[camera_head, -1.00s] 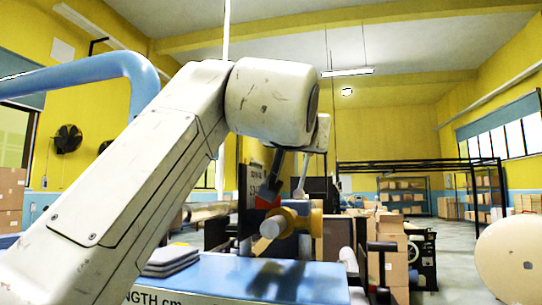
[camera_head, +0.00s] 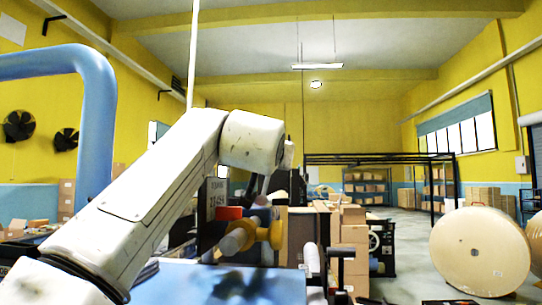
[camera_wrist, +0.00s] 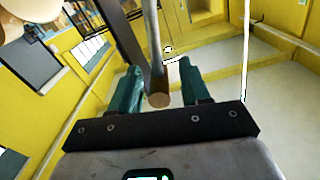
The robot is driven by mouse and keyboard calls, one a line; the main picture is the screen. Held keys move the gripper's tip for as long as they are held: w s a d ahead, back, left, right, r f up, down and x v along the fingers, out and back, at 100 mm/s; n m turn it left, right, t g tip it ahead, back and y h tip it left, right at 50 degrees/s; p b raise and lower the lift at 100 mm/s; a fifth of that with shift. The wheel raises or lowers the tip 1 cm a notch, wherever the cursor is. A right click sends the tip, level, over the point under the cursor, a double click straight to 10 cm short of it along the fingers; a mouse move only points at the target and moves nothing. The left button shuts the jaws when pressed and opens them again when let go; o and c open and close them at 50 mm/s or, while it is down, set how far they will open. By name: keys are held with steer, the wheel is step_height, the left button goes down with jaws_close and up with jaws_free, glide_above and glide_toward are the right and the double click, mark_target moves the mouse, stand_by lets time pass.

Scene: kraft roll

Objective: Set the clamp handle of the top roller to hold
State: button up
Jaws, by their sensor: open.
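In the wrist view, my gripper (camera_wrist: 162,72) is open, with a teal finger on each side. Between the fingers is a grey bar with a round tan end (camera_wrist: 158,100), which looks like the clamp handle. I cannot tell whether either finger touches it. In the head view, the roller machine shows a yellow fitting (camera_head: 268,232) with a pale round end and a red part (camera_head: 229,212) beside it. My arm's end hangs just above these parts. The fingers and the handle are not clear there.
A blue table (camera_head: 215,284) lies in front, below the machine. A thick blue pipe (camera_head: 98,115) rises at the left. A large kraft roll (camera_head: 479,252) stands at the right. Stacked cartons (camera_head: 352,250) stand behind the machine. Open floor shows at the right.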

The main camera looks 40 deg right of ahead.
steer(key=shift+c, duration=0.3)
jaws_close()
stand_by(0.3)
